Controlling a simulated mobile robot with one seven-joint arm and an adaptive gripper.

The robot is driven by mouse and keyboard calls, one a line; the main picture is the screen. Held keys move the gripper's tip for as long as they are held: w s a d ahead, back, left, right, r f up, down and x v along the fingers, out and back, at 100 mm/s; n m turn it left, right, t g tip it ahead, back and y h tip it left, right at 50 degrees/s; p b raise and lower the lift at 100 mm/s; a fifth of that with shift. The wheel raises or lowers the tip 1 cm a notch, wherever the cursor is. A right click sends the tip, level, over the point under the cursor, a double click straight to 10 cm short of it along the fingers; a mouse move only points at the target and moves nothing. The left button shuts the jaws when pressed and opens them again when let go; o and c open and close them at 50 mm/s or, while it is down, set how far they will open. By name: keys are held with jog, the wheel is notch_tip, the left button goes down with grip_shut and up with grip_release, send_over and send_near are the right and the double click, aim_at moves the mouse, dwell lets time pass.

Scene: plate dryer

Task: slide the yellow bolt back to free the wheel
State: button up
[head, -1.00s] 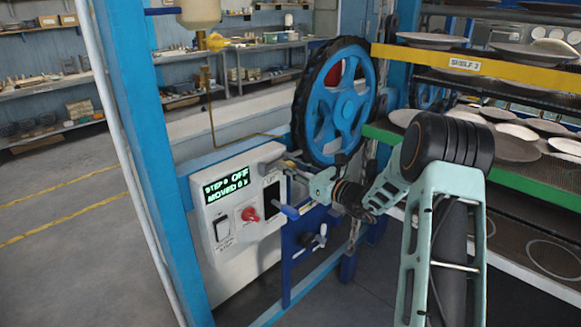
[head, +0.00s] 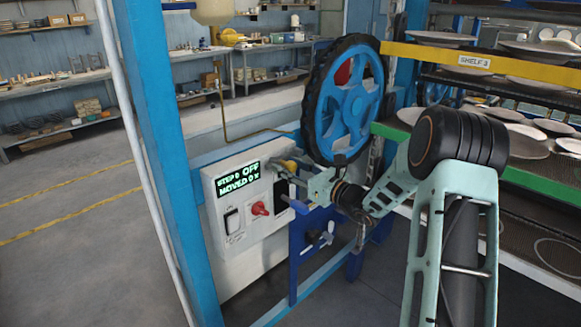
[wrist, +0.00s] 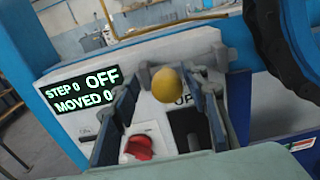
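The bolt's yellow knob (head: 289,166) shows at the upper right of the white control box in the head view. In the wrist view the yellow knob (wrist: 167,84) is near the middle, between my two fingers. My gripper (head: 288,184) is open, with one finger on each side of the knob and a visible gap to each. The bolt's shaft is hidden. The blue spoked wheel (head: 343,103) with its black rim stands just above and to the right of my gripper. Part of its rim shows at the wrist view's upper right (wrist: 285,45).
The control box (head: 237,217) carries a lit display (head: 238,177) reading "STEP 0 OFF, MOVED 0". A red knob (head: 261,208) and a switch sit below it. A blue post (head: 165,150) stands left. Plate shelves (head: 480,65) are at the right. Open floor lies at the left.

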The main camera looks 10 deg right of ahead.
jog(key=shift+d, duration=0.2)
jog(key=shift+s+d, duration=0.2)
jog(key=shift+s, duration=0.05)
jog(key=v, duration=1.1)
jog(key=shift+s, duration=0.1)
